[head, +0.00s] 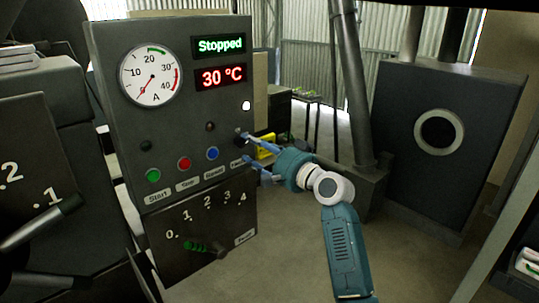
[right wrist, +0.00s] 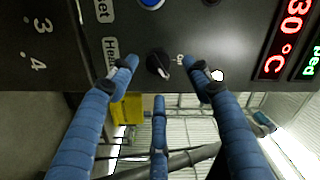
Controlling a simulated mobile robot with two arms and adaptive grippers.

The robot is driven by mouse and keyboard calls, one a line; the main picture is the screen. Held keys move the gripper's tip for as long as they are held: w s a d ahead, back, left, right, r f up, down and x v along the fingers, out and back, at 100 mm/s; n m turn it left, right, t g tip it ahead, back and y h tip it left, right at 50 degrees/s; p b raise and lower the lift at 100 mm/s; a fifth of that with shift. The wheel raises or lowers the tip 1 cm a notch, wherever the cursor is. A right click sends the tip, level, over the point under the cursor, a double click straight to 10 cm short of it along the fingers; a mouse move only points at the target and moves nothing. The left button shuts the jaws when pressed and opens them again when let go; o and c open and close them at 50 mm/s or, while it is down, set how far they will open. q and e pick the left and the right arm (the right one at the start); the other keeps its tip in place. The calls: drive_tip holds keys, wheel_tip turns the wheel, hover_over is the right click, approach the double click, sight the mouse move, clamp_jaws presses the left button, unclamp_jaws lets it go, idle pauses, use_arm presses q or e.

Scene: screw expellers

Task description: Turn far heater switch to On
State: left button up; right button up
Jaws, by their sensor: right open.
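The heater switch is a small black rotary knob (right wrist: 157,66) with a white pointer mark, on the dark control panel (head: 120,115). In the right wrist view the mark points to the lower right, and a small, partly readable label lies just right of the knob. The "Heater" label (right wrist: 110,56) is partly covered by a finger. My right gripper (head: 246,150) is open at the panel's right edge. In the right wrist view its blue fingers (right wrist: 160,64) stand on both sides of the knob with gaps; a third finger is below it. My left gripper is not in view.
The panel shows "Stopped" (head: 221,45) and "30 °C" (head: 221,76). A white lamp (head: 245,105) is lit above the knob. Green (head: 153,175), red (head: 184,163) and blue (head: 212,153) buttons sit to its left. A dark box (head: 480,105) stands at the right.

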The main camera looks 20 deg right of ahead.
drive_tip(key=v, duration=0.8)
drive_tip(key=shift+s, duration=0.2)
drive_tip(key=shift+d+r, duration=0.1)
drive_tip(key=shift+d, duration=0.05)
wheel_tip(320, 180, down, 28)
drive_tip(key=w+g+h+b, duration=0.1)
drive_tip(key=g+h, duration=0.2)
drive_tip(key=g, duration=0.1)
drive_tip(key=s+f+n+g+h+b, duration=0.15)
drive_tip(key=s+f, duration=0.35)
drive_tip(key=f, duration=0.7)
drive_tip(key=s+f+g, duration=0.2)
drive_tip(key=s+f, duration=0.2)
drive_tip(key=f, duration=0.8)
drive_tip(key=s+a+f+n+g+h, duration=0.15)
drive_tip(key=s+f+n+g, duration=0.3)
drive_tip(key=s+f, duration=1.85)
drive_tip(key=s+a+f+n+g+b, duration=0.1)
drive_tip(key=s+f, duration=0.3)
drive_tip(key=s, duration=1)
drive_tip(key=s+a+f+n+g, duration=0.1)
drive_tip(key=s+f+n+g, duration=0.2)
drive_tip(key=s, duration=1)
drive_tip(key=shift+s+a+f+n+b, duration=0.15)
drive_tip(key=shift+s+f+n+b, duration=0.25)
drive_tip(key=shift+f, duration=0.35)
